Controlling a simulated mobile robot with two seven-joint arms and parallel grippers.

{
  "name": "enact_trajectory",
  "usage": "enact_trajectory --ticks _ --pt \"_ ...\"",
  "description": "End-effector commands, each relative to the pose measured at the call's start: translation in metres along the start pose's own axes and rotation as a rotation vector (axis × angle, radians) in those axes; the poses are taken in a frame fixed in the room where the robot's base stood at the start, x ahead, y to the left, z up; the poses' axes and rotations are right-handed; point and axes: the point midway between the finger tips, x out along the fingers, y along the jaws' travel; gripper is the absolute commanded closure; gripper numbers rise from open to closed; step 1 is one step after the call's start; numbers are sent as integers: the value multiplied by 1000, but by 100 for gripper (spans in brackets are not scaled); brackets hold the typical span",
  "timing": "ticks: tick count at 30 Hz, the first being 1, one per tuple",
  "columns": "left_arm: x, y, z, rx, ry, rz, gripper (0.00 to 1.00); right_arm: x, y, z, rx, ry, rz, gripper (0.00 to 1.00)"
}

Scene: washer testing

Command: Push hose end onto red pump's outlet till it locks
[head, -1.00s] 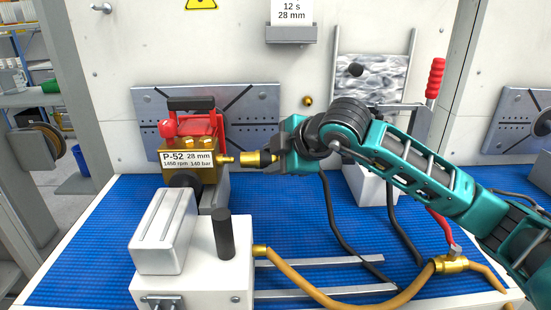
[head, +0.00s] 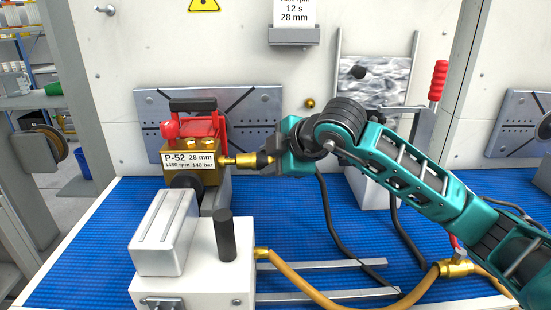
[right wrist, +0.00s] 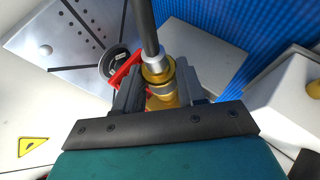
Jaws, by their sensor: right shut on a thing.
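The red pump (head: 203,128) stands at the left of the bench, with a brass block and a label reading P-52 28 mm. Its brass outlet (head: 228,160) points right. The brass hose end (head: 246,160) is in line with the outlet and meets it or nearly so; I cannot tell whether it is locked. My right gripper (head: 266,157) is shut on the hose end. In the right wrist view the hose end (right wrist: 158,72) sits between the fingers, with the black hose (right wrist: 146,25) running up from it. My left gripper is not in view.
A white unit (head: 205,275) with a silver box (head: 165,232) stands in front of the pump. A tan hose (head: 340,303) with a brass valve (head: 455,268) crosses the front. The blue mat (head: 290,230) is largely clear mid-bench.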

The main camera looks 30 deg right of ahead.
Motion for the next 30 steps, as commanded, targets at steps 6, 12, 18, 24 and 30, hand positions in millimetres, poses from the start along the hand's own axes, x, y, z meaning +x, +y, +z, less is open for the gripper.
enact_trajectory --ticks 6,12,18,24,30 --pt "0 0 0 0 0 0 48 3 1 -8 0 4 4 97" --pt "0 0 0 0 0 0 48 7 1 -14 1 2 3 97" --pt "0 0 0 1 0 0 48 10 1 -20 1 3 4 97" --pt "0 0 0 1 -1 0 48 11 1 -22 0 1 4 97" --pt "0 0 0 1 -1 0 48 11 1 -21 0 1 4 60"
